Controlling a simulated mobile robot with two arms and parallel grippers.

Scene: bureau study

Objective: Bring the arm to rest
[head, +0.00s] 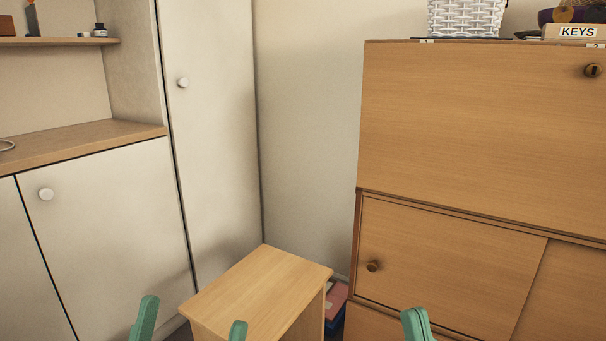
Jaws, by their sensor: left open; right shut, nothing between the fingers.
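My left gripper (193,314) shows at the bottom edge, left of centre. Its two green fingers are wide apart with nothing between them, and the small wooden stand (265,290) shows behind the right finger. My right gripper (416,324) shows at the bottom edge, right of centre, in front of the wooden bureau (480,125). Its green fingers are together and hold nothing. The rest of both arms is out of the picture.
A white cupboard (110,225) and a tall white door (210,150) stand on the left. The bureau's flap and lower doors are shut. A white basket (466,18) and a KEYS box (575,32) stand on top. A red and blue item (335,305) lies beside the stand.

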